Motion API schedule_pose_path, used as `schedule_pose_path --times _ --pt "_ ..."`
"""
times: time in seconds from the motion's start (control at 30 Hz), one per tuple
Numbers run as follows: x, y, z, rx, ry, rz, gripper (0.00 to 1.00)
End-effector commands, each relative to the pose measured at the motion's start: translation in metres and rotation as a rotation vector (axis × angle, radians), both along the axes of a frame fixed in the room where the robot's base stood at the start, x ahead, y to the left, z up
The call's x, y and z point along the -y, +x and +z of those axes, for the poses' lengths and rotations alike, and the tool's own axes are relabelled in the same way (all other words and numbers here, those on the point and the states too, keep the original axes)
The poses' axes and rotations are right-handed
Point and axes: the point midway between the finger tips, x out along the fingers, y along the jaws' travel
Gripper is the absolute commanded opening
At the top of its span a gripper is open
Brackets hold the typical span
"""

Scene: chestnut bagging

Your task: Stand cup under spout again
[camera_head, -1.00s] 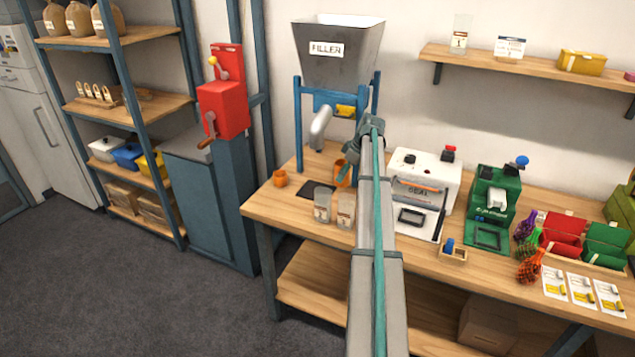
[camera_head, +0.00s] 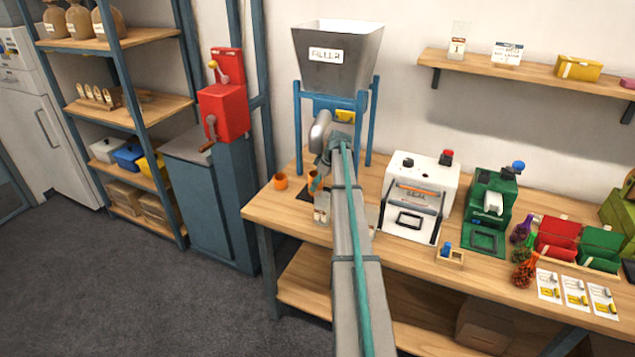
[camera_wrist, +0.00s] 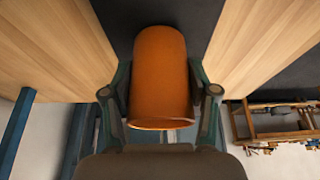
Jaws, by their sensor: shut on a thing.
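My gripper (camera_wrist: 160,100) is shut on an orange cup (camera_wrist: 160,70), with one finger on each side of it in the wrist view. In the head view my gripper (camera_head: 320,175) is low over the bench below the filler's grey spout (camera_head: 319,131). Only a sliver of the held cup (camera_head: 313,181) shows there, at the dark pad (camera_head: 304,194). My arm hides much of the pad. I cannot tell whether the cup touches the pad. The filler (camera_head: 338,62) stands on blue legs at the back of the bench.
A second small orange cup (camera_head: 281,181) stands left of the pad. Clear bags (camera_head: 321,213) in front are partly hidden by my arm. The white sealer (camera_head: 420,190) and green machine (camera_head: 491,210) stand to the right. The bench's front left corner (camera_head: 255,212) is bare.

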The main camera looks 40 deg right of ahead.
Motion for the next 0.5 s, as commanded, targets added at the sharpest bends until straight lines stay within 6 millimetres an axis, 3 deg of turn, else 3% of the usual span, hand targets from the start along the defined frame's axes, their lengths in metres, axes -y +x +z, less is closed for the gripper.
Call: schedule_pose_path --times 0.3,0.33,0.43,0.5 --pt "0.0001 -0.0006 -0.0043 0.0 0.0 0.0 0.0" --pt "0.0001 -0.0006 -0.0031 0.0 0.0 0.0 0.64" --pt "0.0 -0.0007 -0.0029 0.0 0.0 0.0 0.8" --pt "0.0 -0.0006 -0.0028 0.0 0.0 0.0 0.84"
